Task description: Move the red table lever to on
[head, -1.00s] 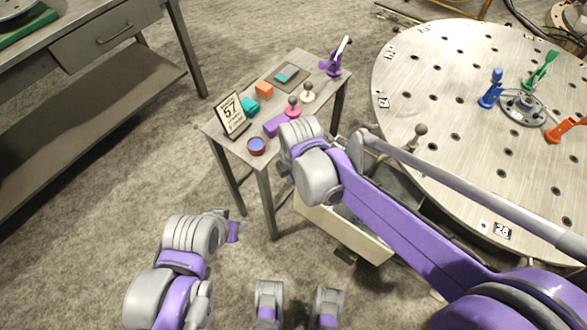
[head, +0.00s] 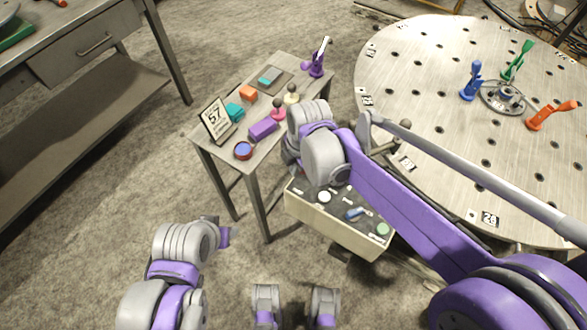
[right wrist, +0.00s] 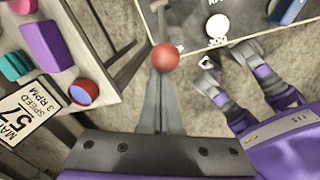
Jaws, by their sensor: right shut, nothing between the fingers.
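A red ball knob (right wrist: 166,57) on a grey rod stands just past the fingertips of my right gripper (right wrist: 162,78) in the right wrist view. The fingers are shut together; I cannot tell whether they touch the knob. In the head view the red knob and right fingers are hidden behind my right wrist, over the small table's (head: 254,156) near right corner. An orange-red handle (head: 550,115) shows on the big round table (head: 450,70). My left gripper (head: 224,236) hangs low at the left, seen only in part; its jaws are unclear.
Floor at left is clear.

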